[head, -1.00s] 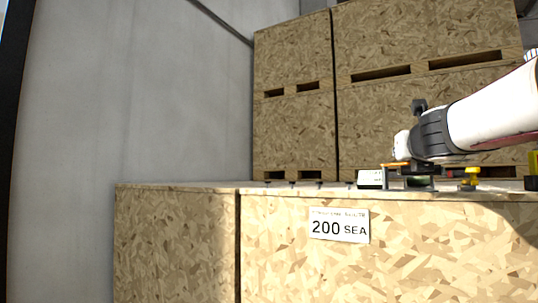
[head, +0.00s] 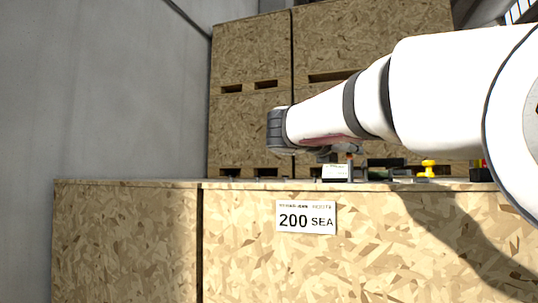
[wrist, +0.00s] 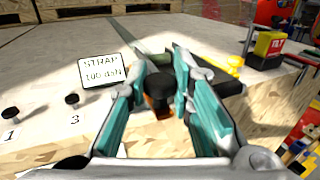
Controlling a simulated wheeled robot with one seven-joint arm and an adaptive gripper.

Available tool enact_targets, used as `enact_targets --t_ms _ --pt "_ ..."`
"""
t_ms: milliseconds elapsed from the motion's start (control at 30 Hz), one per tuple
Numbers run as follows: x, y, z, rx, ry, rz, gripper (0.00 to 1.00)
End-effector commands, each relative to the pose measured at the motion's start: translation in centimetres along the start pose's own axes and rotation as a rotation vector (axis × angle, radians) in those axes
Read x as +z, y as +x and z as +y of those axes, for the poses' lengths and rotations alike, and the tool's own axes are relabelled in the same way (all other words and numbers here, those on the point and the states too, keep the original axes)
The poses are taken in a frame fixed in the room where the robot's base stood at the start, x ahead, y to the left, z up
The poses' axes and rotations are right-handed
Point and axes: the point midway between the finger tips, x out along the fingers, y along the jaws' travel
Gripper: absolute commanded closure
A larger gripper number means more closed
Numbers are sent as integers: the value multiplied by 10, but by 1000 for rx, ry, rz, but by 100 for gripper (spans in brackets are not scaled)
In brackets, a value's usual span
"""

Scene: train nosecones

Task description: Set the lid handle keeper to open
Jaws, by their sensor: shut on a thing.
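My gripper (wrist: 160,68) has its teal-padded fingers closed around a small dark knob-like part (wrist: 158,98) with an orange-brown edge, on top of the wooden crate. I cannot tell for sure whether this part is the lid handle keeper, nor which setting it is in. A dark block with a green-grey strip (wrist: 150,48) lies just beyond the fingertips. In the head view my arm hides most of the gripper, and only a small orange bit (head: 350,157) shows below it.
A white "STRAP 100 daN" sign (wrist: 100,72) stands left of the fingers. Black knobs (wrist: 72,99) marked 1 and 3 are nearer left. A yellow knob (wrist: 235,62) and yellow-black box (wrist: 265,48) are to the right. Stacked crates (head: 250,115) stand behind.

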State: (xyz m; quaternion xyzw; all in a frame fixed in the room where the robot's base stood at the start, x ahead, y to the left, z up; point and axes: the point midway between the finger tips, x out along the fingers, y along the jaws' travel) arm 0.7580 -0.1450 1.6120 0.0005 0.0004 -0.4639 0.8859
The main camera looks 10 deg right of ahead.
Motion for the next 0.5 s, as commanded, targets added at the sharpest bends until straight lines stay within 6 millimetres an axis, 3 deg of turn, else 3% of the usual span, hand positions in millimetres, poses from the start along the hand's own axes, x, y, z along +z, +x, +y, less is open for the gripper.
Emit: enact_targets --t_ms 100,500 --pt "-3 -2 14 -90 2 0 100" --pt "-1 -5 28 -302 1 -1 100"
